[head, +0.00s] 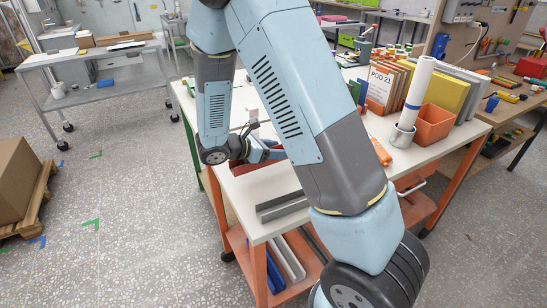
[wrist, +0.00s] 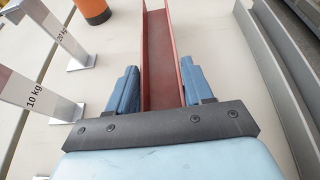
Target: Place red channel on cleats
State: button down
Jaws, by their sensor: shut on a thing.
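The red channel (wrist: 161,60) is a long U-shaped trough, open side up, running away from my gripper (wrist: 162,90) in the wrist view. The blue fingers are shut on its two side walls near its close end. In the head view only a bit of the red channel (head: 243,168) shows below my gripper (head: 262,152), mostly hidden by my arm. I cannot tell whether it touches the table. Metal brackets with upright plates marked 10 kg (wrist: 36,97) and 20 kg (wrist: 62,36) stand left of it; I cannot tell whether these are the cleats.
Grey channels (head: 283,208) lie on the white worktable (head: 255,228) near its front edge, right of the red channel in the wrist view. An orange cylinder (wrist: 95,10) stands far left there. An orange bin (head: 434,125) and a white roll (head: 414,95) stand at the table's right.

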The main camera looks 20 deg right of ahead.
jog(key=shift+w+f, duration=0.15)
jog(key=shift+f, duration=0.65)
jog(key=shift+w+f, duration=0.1)
jog(key=shift+f, duration=0.7)
jog(key=shift+f, duration=0.15)
jog(key=shift+c, duration=2.3)
grip_release()
jog(key=shift+a, duration=0.1)
